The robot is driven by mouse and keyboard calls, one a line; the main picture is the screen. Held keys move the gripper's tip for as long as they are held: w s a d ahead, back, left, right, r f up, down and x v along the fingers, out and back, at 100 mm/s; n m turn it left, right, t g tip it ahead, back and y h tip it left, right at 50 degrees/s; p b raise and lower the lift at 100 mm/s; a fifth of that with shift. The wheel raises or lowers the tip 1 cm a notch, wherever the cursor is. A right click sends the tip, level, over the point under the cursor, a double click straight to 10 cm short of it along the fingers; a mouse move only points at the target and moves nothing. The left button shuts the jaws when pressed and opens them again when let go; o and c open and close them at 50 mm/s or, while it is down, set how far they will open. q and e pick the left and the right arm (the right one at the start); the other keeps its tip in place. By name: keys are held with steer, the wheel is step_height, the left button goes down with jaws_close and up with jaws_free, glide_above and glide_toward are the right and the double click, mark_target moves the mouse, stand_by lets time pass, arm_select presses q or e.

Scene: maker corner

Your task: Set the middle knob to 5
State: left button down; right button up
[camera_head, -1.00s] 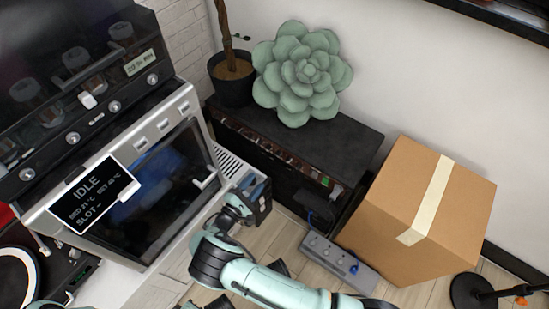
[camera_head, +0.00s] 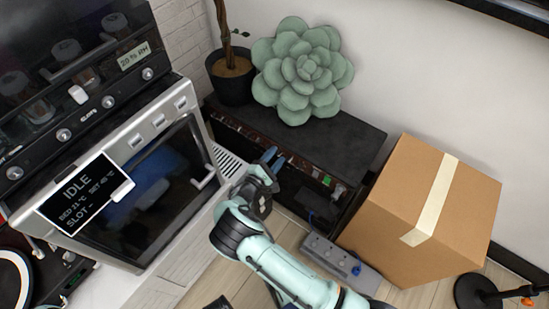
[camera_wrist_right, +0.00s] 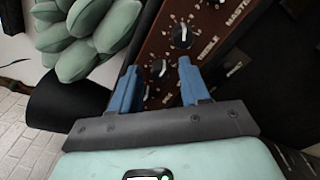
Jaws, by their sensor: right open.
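A black amplifier (camera_head: 330,137) stands against the wall, with a brown knob panel (camera_head: 300,162) along its front. In the right wrist view the brown panel (camera_wrist_right: 207,20) carries dark knobs with white pointer lines and dial marks. One knob (camera_wrist_right: 181,38) is beside a partly readable label ending in "BLE"; another knob (camera_wrist_right: 157,70) shows between the fingers. "MASTER" is printed farther along. I cannot tell which knob is the middle one, nor read the dial numbers. My right gripper (camera_head: 274,158) is open at the panel, its blue fingertips (camera_wrist_right: 158,66) either side of the nearer knob; contact is unclear.
A green succulent (camera_head: 300,70) and a dark plant pot (camera_head: 231,85) stand on or beside the amplifier. A cardboard box (camera_head: 415,210) and a grey power strip (camera_head: 340,262) are to the right. A machine with an "IDLE" screen (camera_head: 85,195) is at left.

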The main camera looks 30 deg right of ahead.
jaws_close()
